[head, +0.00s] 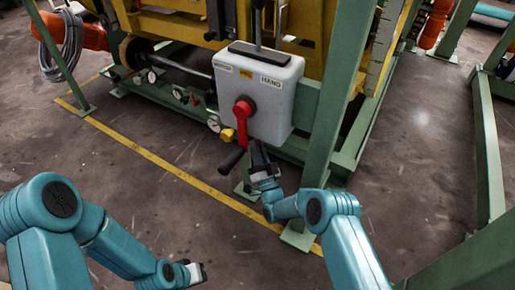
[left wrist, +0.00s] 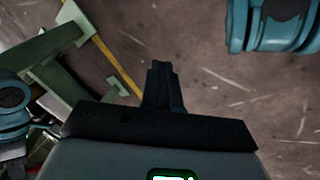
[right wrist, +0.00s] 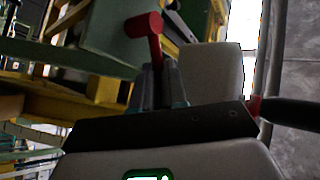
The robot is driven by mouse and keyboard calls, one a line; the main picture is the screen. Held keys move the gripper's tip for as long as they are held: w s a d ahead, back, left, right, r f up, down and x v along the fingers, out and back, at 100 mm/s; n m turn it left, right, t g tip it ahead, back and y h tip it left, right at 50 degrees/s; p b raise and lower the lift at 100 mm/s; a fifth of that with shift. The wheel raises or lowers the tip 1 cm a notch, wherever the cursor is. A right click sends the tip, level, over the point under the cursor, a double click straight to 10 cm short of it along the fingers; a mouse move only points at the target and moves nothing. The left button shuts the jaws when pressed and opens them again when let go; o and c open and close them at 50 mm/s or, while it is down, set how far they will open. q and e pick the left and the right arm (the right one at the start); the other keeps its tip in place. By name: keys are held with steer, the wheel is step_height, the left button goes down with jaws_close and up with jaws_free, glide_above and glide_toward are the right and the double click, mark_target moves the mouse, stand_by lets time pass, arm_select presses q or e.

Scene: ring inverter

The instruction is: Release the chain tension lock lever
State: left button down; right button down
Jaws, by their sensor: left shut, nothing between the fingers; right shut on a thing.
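A red lever (head: 243,125) is mounted on the front of a grey control box (head: 262,85). Its arm hangs down from the hub and ends in a black handle (head: 231,159). My right gripper (head: 257,152) is at the lower part of the lever, just right of the handle, and is shut on it. In the right wrist view, the red lever (right wrist: 150,38) runs down to my right fingers (right wrist: 160,82), and the black handle (right wrist: 290,112) sticks out to the right. My left gripper (head: 200,272) is shut and empty, low over the floor; its fingers show in the left wrist view (left wrist: 160,75).
A black upright lever (head: 257,25) stands on top of the box, beside a "HAND" label. A green post (head: 345,100) rises close to the right of the box. A yellow knob (head: 227,135) and several gauges (head: 213,123) sit to the left. The front floor is clear.

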steer(key=c, duration=1.2)
jaws_free()
steer(key=shift+o, duration=0.2)
